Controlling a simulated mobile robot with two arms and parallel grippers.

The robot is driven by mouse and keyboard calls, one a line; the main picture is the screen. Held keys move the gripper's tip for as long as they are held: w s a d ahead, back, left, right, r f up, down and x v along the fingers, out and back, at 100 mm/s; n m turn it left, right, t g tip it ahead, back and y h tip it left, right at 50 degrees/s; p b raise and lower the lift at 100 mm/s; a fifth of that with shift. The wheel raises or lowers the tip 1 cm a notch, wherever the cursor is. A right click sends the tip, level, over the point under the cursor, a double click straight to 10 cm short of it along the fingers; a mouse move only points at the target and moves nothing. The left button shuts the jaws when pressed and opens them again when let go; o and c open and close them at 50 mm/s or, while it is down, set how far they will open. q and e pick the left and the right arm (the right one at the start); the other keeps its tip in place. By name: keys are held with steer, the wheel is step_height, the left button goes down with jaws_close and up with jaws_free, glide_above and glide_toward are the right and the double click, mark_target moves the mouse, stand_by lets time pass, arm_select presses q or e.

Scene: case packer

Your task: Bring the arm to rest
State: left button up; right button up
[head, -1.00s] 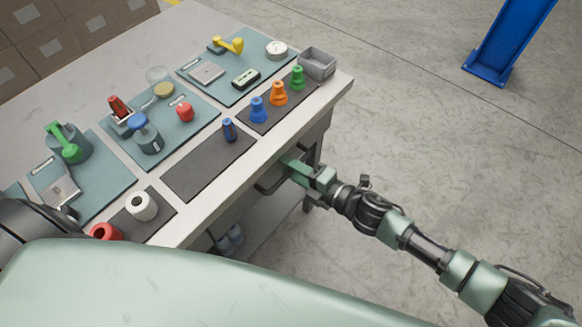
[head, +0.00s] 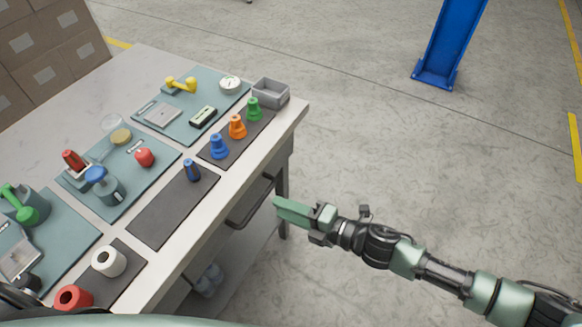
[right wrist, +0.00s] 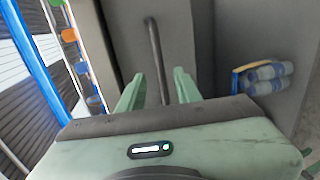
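My right gripper (head: 277,208) is in front of the workbench's front side, just right of the dark handle (head: 250,205) in the head view. My right arm reaches in from the lower right of the head view. My left gripper is not in view.
The workbench (head: 165,265) carries teal mats with tools, a dark mat with blue, orange and green pieces (head: 237,127), and a grey bin (head: 270,93). Bottles (head: 208,280) stand below. A blue post (head: 445,45) is at the back. Floor right of the bench is clear.

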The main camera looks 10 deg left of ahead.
steer(key=w+d+f+m+t+h+p, duration=0.1)
steer(key=w+d+f+m+t+h, duration=0.2)
steer(key=d+f+m, duration=0.35)
steer(key=w+d+f+m+t+h, duration=0.1)
steer(key=w+d+f+m+h, duration=0.2)
steer(key=w+d+f+m, duration=0.4)
steer(key=s+d+f+m+h, duration=0.45)
steer(key=s+f, duration=0.25)
steer(key=f, duration=0.4)
steer(key=s+d+f+m+g+h+p, duration=0.1)
steer(key=s+d+f+m+g, duration=0.15)
steer(key=s+d+f, duration=0.4)
steer(key=s+d+f+m+g+h, duration=0.1)
steer(key=s+f+m, duration=0.25)
steer(key=s, duration=0.65)
steer(key=s+d+f+m+g+h+p, duration=0.1)
steer(key=s+d+f+m+g+h, duration=0.1)
steer(key=s+d+f, duration=0.45)
steer(key=s+f+m+g, duration=0.1)
steer(key=s+m+g, duration=0.2)
steer(key=s, duration=1.3)
steer(key=shift+a+f+m, duration=0.2)
steer(key=shift+m, duration=0.1)
